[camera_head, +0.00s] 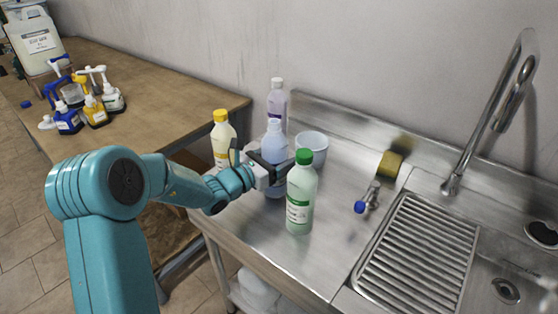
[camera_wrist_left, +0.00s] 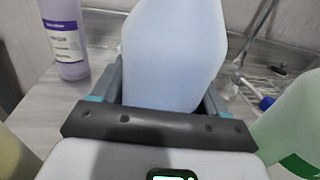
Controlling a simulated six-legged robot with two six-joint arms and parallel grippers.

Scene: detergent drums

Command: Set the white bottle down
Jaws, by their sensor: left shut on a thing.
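The white bottle (camera_head: 273,146), which looks pale bluish, stands upright among other bottles over the left part of the steel counter (camera_head: 262,235). My left gripper (camera_head: 266,168) is shut on its body from the left side. In the left wrist view the bottle (camera_wrist_left: 172,50) fills the space between the two fingers of the left gripper (camera_wrist_left: 165,95). Its base is partly hidden behind the gripper and the green-capped bottle, so I cannot tell whether it touches the counter. My right gripper is not in view.
A green-capped bottle (camera_head: 300,198) stands close in front, a yellow-capped bottle (camera_head: 222,140) to the left, a purple bottle (camera_head: 277,98) behind and a white cup (camera_head: 312,146) to the right. A sponge (camera_head: 390,164), a blue-tipped item (camera_head: 365,203) and the drain grate (camera_head: 420,250) lie farther right.

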